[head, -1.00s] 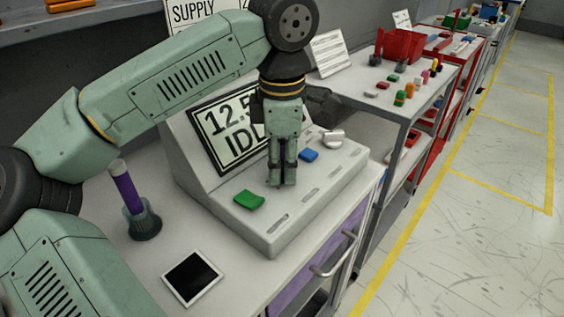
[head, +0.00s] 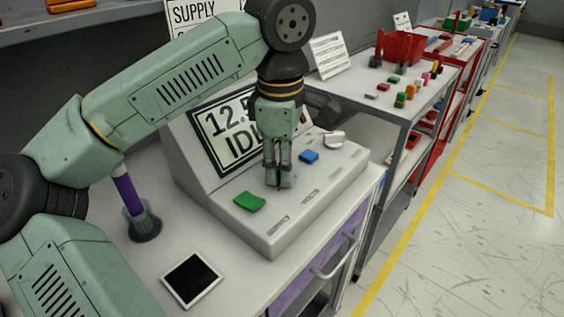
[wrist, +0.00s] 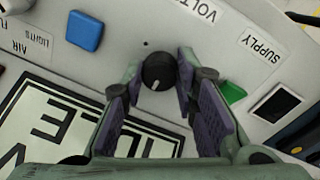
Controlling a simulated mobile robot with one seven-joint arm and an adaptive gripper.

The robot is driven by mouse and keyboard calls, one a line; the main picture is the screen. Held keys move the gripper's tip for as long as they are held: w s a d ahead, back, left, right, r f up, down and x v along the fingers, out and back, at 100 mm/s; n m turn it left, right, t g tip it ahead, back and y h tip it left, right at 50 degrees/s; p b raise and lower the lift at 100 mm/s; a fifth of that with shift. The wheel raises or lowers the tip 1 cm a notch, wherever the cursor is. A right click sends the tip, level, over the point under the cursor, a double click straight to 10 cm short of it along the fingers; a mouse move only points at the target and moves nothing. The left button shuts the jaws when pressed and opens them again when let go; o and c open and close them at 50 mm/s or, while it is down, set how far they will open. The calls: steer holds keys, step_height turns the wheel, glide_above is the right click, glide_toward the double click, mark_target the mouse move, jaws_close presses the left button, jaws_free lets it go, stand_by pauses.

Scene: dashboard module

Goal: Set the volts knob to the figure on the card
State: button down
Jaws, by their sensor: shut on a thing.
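The black volts knob (wrist: 158,72) with a pale pointer line sits on the sloped grey console (head: 318,205), near a partly cut-off VOLT label (wrist: 200,10). My gripper (head: 279,183) is down at the console, and in the wrist view its fingers (wrist: 160,66) are closed on both sides of the knob. In the head view the fingers hide the knob. The display (head: 228,130) reads 12.5 and letters starting IDL, partly behind my gripper. A SUPPLY card (head: 192,14) stands behind; my arm covers its figure.
A green button (head: 249,201), a blue button (head: 309,156) and a grey knob (head: 334,138) are on the console close to my gripper. A purple-handled tool (head: 128,192) stands in a holder at left. A black-faced tile (head: 192,279) lies in front.

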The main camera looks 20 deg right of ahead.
steer(key=c, duration=1.3)
jaws_free()
steer(key=r, duration=1.2)
steer(key=shift+s+a, duration=0.15)
steer(key=shift+s, duration=0.15)
